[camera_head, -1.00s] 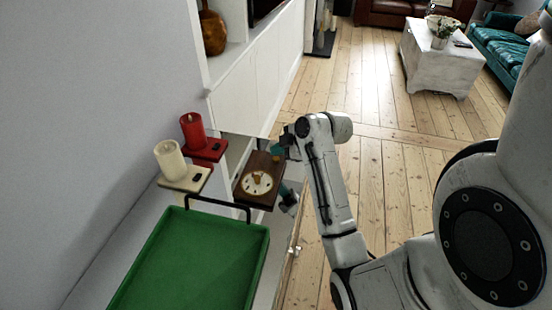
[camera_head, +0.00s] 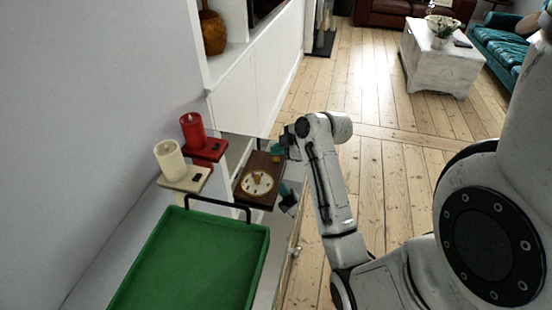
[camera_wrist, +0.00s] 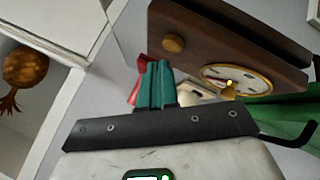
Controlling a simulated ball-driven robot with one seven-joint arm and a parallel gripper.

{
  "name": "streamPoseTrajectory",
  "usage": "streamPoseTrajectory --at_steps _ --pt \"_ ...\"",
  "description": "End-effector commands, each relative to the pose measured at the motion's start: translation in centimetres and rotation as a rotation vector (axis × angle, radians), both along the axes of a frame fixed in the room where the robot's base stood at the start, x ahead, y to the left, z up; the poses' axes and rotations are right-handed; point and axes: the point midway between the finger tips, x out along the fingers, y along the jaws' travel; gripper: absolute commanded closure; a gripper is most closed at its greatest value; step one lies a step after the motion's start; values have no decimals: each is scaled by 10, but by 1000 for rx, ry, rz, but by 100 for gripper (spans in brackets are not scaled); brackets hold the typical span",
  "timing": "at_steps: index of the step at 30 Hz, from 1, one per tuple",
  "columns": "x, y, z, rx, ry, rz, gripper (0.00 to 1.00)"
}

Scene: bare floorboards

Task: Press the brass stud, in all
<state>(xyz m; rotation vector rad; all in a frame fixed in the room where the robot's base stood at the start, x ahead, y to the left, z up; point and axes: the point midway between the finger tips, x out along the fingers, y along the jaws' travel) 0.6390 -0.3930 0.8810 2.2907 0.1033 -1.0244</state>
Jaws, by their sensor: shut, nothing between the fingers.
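A dark brown wooden box (camera_head: 250,191) stands at the cabinet's near end. On its face are a pale round dial (camera_head: 258,184) with a brass-coloured pointer and, above it, a small round golden-brown stud (camera_head: 276,158). The wrist view shows the stud (camera_wrist: 173,44) and the dial (camera_wrist: 237,78), with a brass knob (camera_wrist: 230,90) on the dial. My gripper (camera_wrist: 156,75) has teal fingers, shut and empty. In the wrist picture the fingertips lie just left of and below the stud, apparently apart from it. In the head view the gripper is partly hidden behind my wrist.
A cream candle (camera_head: 169,160) and a red candle (camera_head: 193,131) stand on small holders left of the box. A green tray (camera_head: 190,262) with a black handle (camera_head: 219,202) lies in front. The white cabinet (camera_head: 262,80) is behind; open floorboards (camera_head: 385,160) lie right.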

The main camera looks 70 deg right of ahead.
Motion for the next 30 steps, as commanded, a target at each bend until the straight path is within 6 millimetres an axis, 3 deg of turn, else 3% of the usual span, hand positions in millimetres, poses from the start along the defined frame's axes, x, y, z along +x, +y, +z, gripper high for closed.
streamPoseTrajectory --at_steps 30 --pt "0 0 -10 0 0 0 100"
